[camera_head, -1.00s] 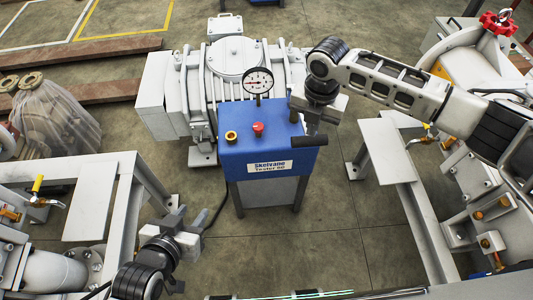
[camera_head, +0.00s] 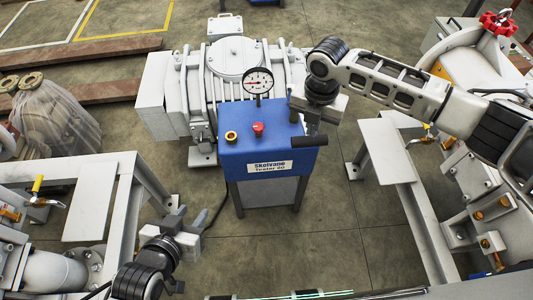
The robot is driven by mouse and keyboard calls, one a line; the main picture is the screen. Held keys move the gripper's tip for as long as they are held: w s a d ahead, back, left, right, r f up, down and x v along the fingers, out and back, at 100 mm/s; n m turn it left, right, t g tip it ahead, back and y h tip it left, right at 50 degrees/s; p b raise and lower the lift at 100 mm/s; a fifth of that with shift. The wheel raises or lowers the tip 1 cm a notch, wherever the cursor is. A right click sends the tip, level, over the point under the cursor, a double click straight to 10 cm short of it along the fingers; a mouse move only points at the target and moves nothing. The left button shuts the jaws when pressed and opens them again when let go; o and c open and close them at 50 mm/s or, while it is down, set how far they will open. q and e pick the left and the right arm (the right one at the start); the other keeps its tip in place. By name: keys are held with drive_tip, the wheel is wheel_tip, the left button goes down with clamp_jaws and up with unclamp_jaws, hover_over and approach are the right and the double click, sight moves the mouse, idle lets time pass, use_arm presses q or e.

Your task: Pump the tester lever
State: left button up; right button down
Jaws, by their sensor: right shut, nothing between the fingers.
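The blue tester (camera_head: 240,150) stands in the middle on a grey stand, with a white name label on its front edge. A round gauge (camera_head: 258,81) rises from its back, and a red knob (camera_head: 258,128) and a yellow-rimmed port (camera_head: 231,137) sit on its top. The black lever (camera_head: 308,141) sticks out at the tester's right side. My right gripper (camera_head: 312,126) is over the lever, shut with nothing held; I cannot tell whether it touches the lever. My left gripper (camera_head: 178,222) is low at the left front, away from the tester, its fingers apart and empty.
A large grey ribbed pump (camera_head: 225,75) stands behind the tester. White frames stand at left (camera_head: 128,200) and right (camera_head: 385,175). A wrapped item (camera_head: 55,118) and brown beams (camera_head: 110,91) lie at left.

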sight(310, 138)
use_arm(q)
drive_tip(key=shift+f, duration=0.1)
use_arm(e)
drive_tip(key=shift+f, duration=0.15)
idle(0.3)
drive_tip(key=shift+f+b, duration=0.5)
drive_tip(key=shift+f, duration=0.3)
drive_tip(key=shift+f+b, duration=0.6)
drive_tip(key=shift+f, duration=0.4)
drive_tip(key=shift+f+b, duration=0.4)
drive_tip(key=shift+f, duration=0.3)
use_arm(q)
drive_tip(key=b, duration=0.1)
drive_tip(key=f+b, duration=0.1)
drive_tip(key=d+f+b, duration=0.1)
drive_tip(key=b, duration=0.1)
drive_tip(key=shift+w+f+n+t+h, duration=0.15)
drive_tip(key=shift+w+n+t+h, duration=0.15)
drive_tip(key=shift+t, duration=0.1)
use_arm(e)
wheel_tip(310, 138, down, 7)
drive_tip(key=shift+r, duration=0.2)
use_arm(q)
drive_tip(key=shift+s, duration=0.15)
use_arm(e)
drive_tip(key=shift+s, duration=0.15)
